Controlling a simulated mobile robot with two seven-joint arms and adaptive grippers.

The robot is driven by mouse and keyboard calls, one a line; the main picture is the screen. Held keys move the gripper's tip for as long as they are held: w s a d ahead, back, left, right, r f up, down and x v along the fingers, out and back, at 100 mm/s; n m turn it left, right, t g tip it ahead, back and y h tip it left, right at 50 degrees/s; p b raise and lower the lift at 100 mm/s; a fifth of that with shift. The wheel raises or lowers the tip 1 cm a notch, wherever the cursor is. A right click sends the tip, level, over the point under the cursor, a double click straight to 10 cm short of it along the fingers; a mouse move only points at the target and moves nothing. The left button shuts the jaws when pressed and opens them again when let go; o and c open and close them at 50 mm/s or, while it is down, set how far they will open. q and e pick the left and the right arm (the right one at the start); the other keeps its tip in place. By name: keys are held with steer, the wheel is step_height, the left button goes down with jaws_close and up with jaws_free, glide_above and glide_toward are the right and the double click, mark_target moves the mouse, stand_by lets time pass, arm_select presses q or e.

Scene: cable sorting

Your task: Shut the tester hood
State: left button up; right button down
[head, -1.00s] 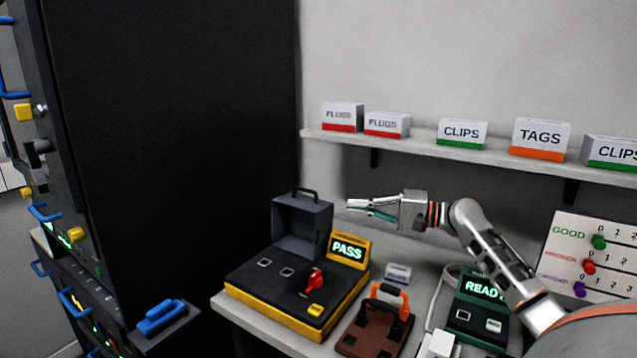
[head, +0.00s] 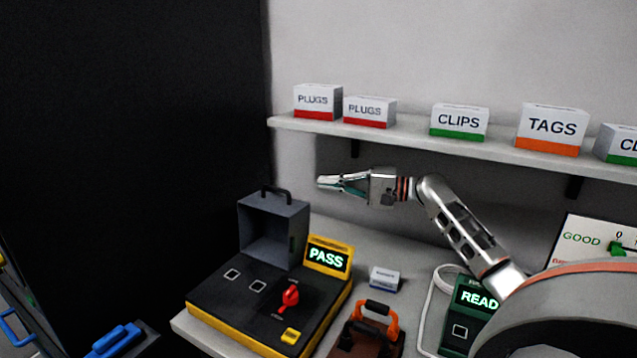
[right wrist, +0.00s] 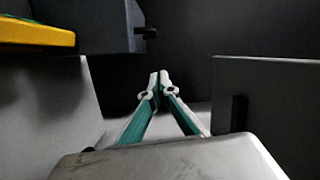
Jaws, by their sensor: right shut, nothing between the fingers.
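The tester (head: 225,318) is a black box with a yellow base edge, a red switch and a yellow display reading PASS. Its grey hood (head: 272,235) stands raised at the back of the box, its hollow side facing front and a dark handle (head: 276,190) on top. The hood also shows in the right wrist view (right wrist: 100,25). My right gripper (head: 322,182) is shut and empty, apart from the hood, to the right of its handle. Its closed fingertips show in the right wrist view (right wrist: 158,80). My left gripper is not in view.
A wall shelf (head: 400,143) with labelled boxes runs above and behind my right arm. A tall black cabinet (head: 130,130) stands left of the tester. A brown fixture with orange handle (head: 380,318) and a green READY device (head: 470,310) sit to the tester's right.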

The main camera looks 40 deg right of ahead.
steer(key=shift+w+a+f+p, duration=0.1)
steer(key=shift+w+a+p, duration=0.35)
steer(key=shift+w+a, duration=0.7)
steer(key=shift+w+a+f+p, duration=0.1)
steer(key=shift+w+a+p, duration=0.45)
steer(key=shift+a, duration=1.15)
steer(key=shift+w+a+f+p, duration=0.1)
steer(key=shift+w+a+p, duration=0.3)
steer(key=shift+w+a, duration=0.75)
steer(key=shift+s+a, duration=0.2)
steer(key=shift+a, duration=0.1)
